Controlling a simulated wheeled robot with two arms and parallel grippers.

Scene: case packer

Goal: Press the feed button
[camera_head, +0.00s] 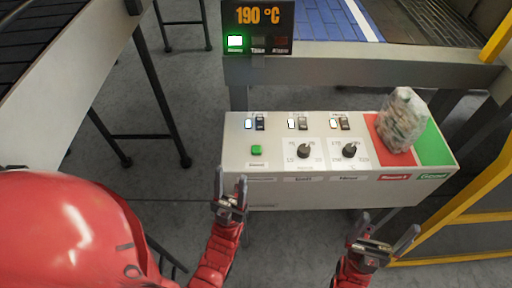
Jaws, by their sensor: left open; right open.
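The control box (230,155) is a pale panel in the middle of the head view. A green button (256,150) is on its left part, with a small label below it that is too small to read surely. I cannot tell for certain if it is the feed button. Switches (255,123) and two dark knobs (303,151) are also on the panel. My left gripper (231,187) is open and empty, below and left of the green button, at the box's front edge. My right gripper (384,238) is open and empty, in front of the box on the right.
A clear bag (402,120) of pale items stands on the red and green pads at the box's right end. A display (258,26) above reads 190 °C, with a lit green lamp. A conveyor frame (85,70) is at left, yellow rails (470,205) at right.

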